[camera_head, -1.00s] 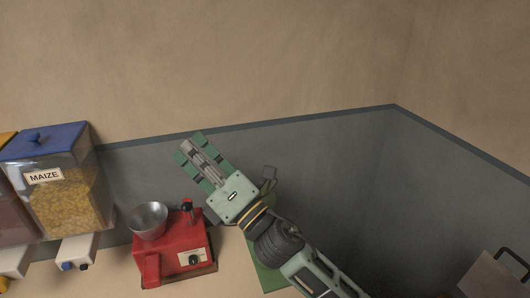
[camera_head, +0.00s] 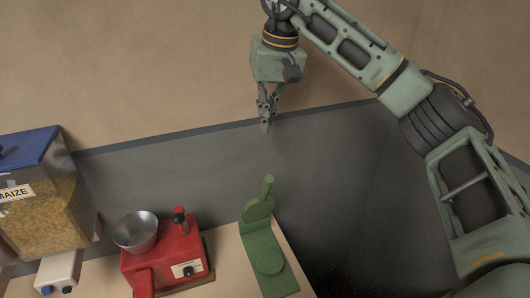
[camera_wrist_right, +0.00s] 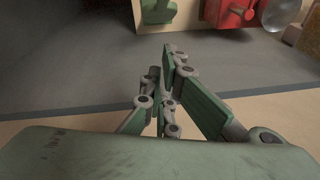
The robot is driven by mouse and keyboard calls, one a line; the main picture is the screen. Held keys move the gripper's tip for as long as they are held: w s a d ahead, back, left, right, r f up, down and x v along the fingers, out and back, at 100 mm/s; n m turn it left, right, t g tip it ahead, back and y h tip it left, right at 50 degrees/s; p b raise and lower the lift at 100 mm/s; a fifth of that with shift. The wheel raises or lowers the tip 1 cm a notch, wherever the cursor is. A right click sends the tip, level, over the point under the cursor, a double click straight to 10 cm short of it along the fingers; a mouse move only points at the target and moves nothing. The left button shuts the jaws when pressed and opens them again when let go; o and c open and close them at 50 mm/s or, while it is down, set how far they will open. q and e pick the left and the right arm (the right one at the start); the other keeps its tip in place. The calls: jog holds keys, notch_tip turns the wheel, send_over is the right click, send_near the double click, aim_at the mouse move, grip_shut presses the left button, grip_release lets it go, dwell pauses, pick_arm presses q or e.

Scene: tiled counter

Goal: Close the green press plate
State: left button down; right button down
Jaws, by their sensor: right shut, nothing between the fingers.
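The green press (camera_head: 278,283) stands on the counter to the right of the red machine. Its round lower disc (camera_head: 268,262) is uncovered, and its green plate (camera_head: 258,208) is tilted up at the back, with the handle (camera_head: 267,188) pointing upward. Part of the press (camera_wrist_right: 158,14) shows at the top edge of the wrist view. My right gripper (camera_head: 266,125) is shut and empty, high above the press and pointing down, apart from it. Its fingers (camera_wrist_right: 167,62) also show in the wrist view. My left gripper is not in view.
A red machine (camera_head: 165,268) with a metal bowl (camera_head: 135,230) stands left of the press. A maize dispenser (camera_head: 40,215) with a blue lid is at the far left. The wall is behind; the space above the press is clear.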

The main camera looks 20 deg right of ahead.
notch_tip(320, 180, down, 11)
jog(key=s+p, duration=0.1)
jog(key=p, duration=0.3)
jog(key=shift+s+a, duration=0.3)
jog(key=shift+s, duration=0.1)
